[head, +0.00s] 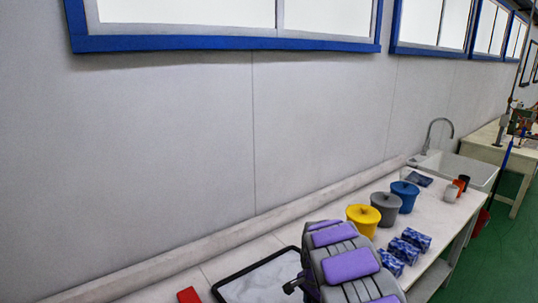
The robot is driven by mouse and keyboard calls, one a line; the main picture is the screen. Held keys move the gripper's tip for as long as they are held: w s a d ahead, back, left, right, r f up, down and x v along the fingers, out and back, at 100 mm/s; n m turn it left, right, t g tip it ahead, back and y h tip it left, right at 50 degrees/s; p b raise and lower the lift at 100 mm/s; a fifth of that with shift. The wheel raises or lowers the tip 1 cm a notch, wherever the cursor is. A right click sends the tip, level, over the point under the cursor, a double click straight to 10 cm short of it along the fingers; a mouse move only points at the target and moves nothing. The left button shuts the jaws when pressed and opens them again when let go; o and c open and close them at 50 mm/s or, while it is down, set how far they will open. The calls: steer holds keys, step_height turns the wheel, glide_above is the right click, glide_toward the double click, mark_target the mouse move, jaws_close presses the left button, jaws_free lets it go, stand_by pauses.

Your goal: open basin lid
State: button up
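A grey part of my own body with purple pads fills the bottom centre, short of the yellow pot. No gripper fingers can be made out.
Blue patterned boxes (405,252) sit in front of the pots. A black-rimmed tray (222,289) and a red object (188,295) lie at the near left. Small cups (451,193) stand near the sink. A wall (180,150) runs behind the bench (445,212); green floor (500,232) is open at right.

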steer(key=shift+w+a+r+p, duration=0.15)
steer(key=shift+w+r+p, duration=0.05)
steer(key=shift+r, duration=0.4)
steer(key=shift+w+a+r+p, duration=0.15)
steer(key=shift+r+p, duration=0.05)
steer(key=shift+r, duration=0.35)
steer(key=r, duration=0.1)
steer(key=w+r+p, duration=0.1)
steer(key=a+r+p, duration=0.1)
steer(key=shift+w+r, duration=0.3)
steer(key=shift+r, duration=0.1)
steer(key=shift+a+r, duration=0.1)
steer(key=r, duration=0.1)
steer(key=w+a+r+p, duration=0.1)
steer(key=r+p, duration=0.1)
steer(key=shift+w+a+r, duration=0.15)
steer(key=shift+w+r, duration=0.05)
steer(key=shift+w, duration=0.2)
